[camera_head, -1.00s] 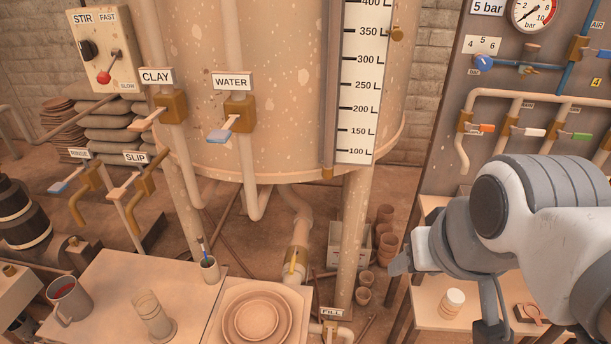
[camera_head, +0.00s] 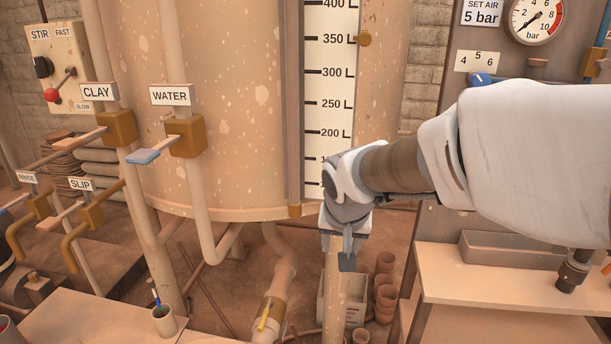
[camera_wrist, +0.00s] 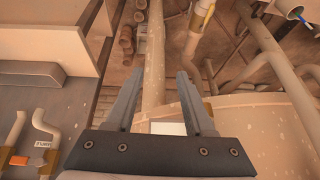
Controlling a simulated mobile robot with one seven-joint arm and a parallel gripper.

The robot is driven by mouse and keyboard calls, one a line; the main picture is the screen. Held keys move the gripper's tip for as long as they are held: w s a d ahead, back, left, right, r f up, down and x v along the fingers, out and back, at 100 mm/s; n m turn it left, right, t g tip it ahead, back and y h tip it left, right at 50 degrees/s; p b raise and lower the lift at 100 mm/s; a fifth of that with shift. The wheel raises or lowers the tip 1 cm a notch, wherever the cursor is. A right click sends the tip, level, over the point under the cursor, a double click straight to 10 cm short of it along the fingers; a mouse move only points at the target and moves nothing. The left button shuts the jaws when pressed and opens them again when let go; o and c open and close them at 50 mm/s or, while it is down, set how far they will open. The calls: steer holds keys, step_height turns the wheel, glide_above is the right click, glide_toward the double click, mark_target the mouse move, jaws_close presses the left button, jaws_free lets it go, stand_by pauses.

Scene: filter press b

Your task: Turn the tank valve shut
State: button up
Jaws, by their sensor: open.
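The tank valve, with a yellow lever (camera_head: 264,315), sits on the outlet pipe (camera_head: 279,278) below the large beige tank (camera_head: 250,110). Its lever appears to lie roughly along the pipe. My gripper (camera_head: 347,262) hangs in front of the tank's lower right edge, above and to the right of the valve, apart from it. The yellow valve (camera_wrist: 203,10) shows there at the top, beyond the fingers and right of centre.
A bench with a brush cup (camera_head: 164,320) is at the lower left. The WATER valve (camera_head: 186,137) and CLAY valve (camera_head: 118,127) are on the left. A shelf (camera_head: 500,280) stands at the right.

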steer(key=w+a+f+b, duration=0.2)
steer(key=w+a+f, duration=0.1)
steer(key=a+f, duration=0.3)
steer(key=w+a+f+b, duration=0.3)
steer(key=w+f, duration=0.1)
steer(key=f, duration=0.5)
steer(key=y+b, duration=0.1)
steer(key=b, duration=0.3)
glide_toward(263, 320)
steer(key=shift+m+g, duration=0.3)
steer(key=b+x, duration=0.1)
steer(key=x, duration=0.1)
steer(key=b+x, duration=0.1)
steer(key=x, duration=0.2)
steer(key=b+x, duration=0.2)
steer(key=x, duration=0.1)
steer(key=shift+w, duration=0.4)
jaws_close()
